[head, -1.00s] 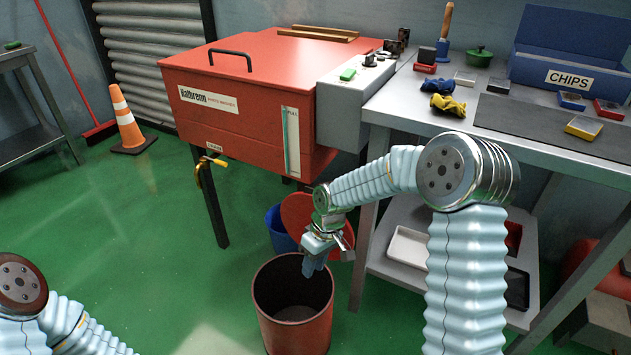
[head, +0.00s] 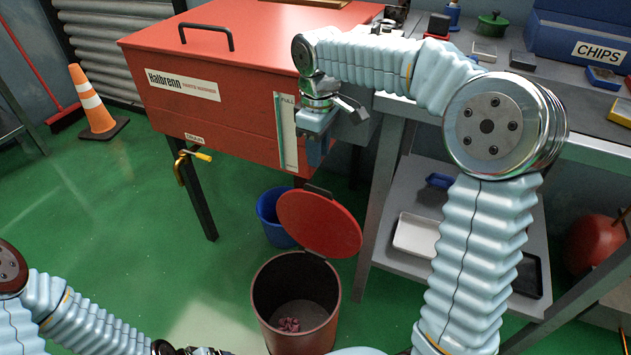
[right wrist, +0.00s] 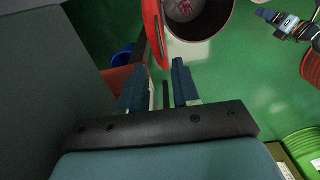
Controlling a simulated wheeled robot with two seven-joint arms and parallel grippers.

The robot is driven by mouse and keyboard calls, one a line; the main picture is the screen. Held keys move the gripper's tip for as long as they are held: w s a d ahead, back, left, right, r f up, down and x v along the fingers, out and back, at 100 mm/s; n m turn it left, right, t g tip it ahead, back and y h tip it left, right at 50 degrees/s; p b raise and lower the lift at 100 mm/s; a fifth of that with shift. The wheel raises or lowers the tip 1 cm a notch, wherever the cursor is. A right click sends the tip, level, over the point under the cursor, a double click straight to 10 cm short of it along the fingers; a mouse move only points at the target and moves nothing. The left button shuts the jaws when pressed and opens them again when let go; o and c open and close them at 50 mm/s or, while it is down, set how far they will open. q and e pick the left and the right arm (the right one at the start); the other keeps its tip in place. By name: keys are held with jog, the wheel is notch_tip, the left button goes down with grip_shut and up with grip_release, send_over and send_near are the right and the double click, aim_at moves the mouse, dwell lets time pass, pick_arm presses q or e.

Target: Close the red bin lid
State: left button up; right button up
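The red bin (head: 296,338) stands on the green floor at the bottom middle of the head view. Its round red lid (head: 322,222) is open, tilted up on the hinge side at the back right. The bin and lid edge also show at the top of the right wrist view. My right gripper (head: 316,155) hangs above and behind the lid, in front of the red cabinet, pointing down. In the right wrist view its fingers (right wrist: 157,88) are apart with nothing between them. My left arm shows at the lower left; its gripper is mostly cut off at the bottom edge.
A crumpled pinkish thing (head: 289,324) lies in the bin. A blue bucket (head: 273,218) stands behind the lid. The grey workbench leg (head: 383,190) is right of the lid. Floor left of the bin is clear.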

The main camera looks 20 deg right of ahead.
notch_tip(320, 180, down, 10)
jog(key=shift+f+b, duration=0.25)
jog(key=shift+b, duration=0.1)
grip_shut()
dwell(1.3)
